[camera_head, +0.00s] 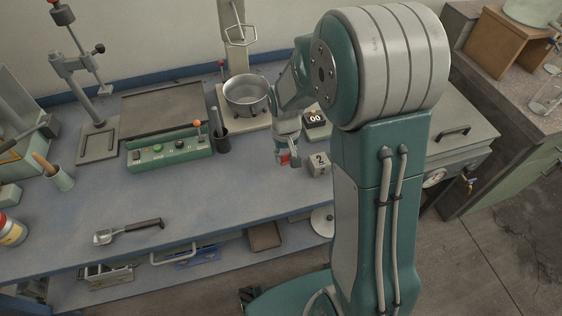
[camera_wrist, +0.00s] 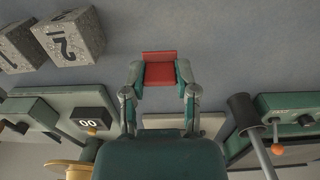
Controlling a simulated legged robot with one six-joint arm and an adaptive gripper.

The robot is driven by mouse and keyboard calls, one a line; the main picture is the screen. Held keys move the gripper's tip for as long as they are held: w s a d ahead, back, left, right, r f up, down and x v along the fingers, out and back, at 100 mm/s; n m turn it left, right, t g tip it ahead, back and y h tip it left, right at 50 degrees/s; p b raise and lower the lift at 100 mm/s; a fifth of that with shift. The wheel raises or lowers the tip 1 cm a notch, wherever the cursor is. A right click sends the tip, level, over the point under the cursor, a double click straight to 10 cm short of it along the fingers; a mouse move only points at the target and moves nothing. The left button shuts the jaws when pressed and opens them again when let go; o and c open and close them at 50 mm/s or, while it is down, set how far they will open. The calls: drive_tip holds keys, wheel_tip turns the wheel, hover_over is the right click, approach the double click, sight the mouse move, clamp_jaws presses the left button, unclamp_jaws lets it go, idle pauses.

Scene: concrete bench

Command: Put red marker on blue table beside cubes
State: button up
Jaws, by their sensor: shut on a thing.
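My gripper (camera_head: 286,157) is shut on a red object, the red marker (camera_wrist: 159,72), which shows as a short, blocky red piece between the fingertips in the wrist view. In the head view only a small red patch of it shows. The gripper points down over the blue table (camera_head: 180,205), just left of a grey cube marked 2 (camera_head: 319,163). The wrist view shows this cube (camera_wrist: 70,38) and a second grey cube (camera_wrist: 20,46) beside it, both apart from the marker. I cannot tell whether the marker touches the table.
A metal pot (camera_head: 246,92) stands behind the gripper. A dark cup (camera_head: 221,139) and a green control box (camera_head: 168,149) are to the left, and a device reading 00 (camera_head: 314,118) is behind the cube. A scoop (camera_head: 128,231) lies front left. The table's middle front is clear.

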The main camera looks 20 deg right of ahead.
sight(283, 167)
drive_tip(key=shift+w+a+f, duration=0.25)
drive_tip(key=shift+w+f, duration=0.5)
drive_tip(key=shift+f, duration=0.3)
drive_tip(key=shift+w+d+f, duration=0.35)
drive_tip(key=shift+d+f, duration=0.05)
drive_tip(key=shift+d, duration=0.1)
wheel_tip(283, 167, down, 2)
drive_tip(key=shift+d+f, duration=0.1)
drive_tip(key=shift+f, duration=0.5)
drive_tip(key=shift+a, duration=0.6)
drive_tip(key=o, duration=0.7)
drive_tip(key=shift+d, duration=0.25)
drive_tip(key=shift+o, duration=0.2)
drive_tip(key=shift+d, duration=0.15)
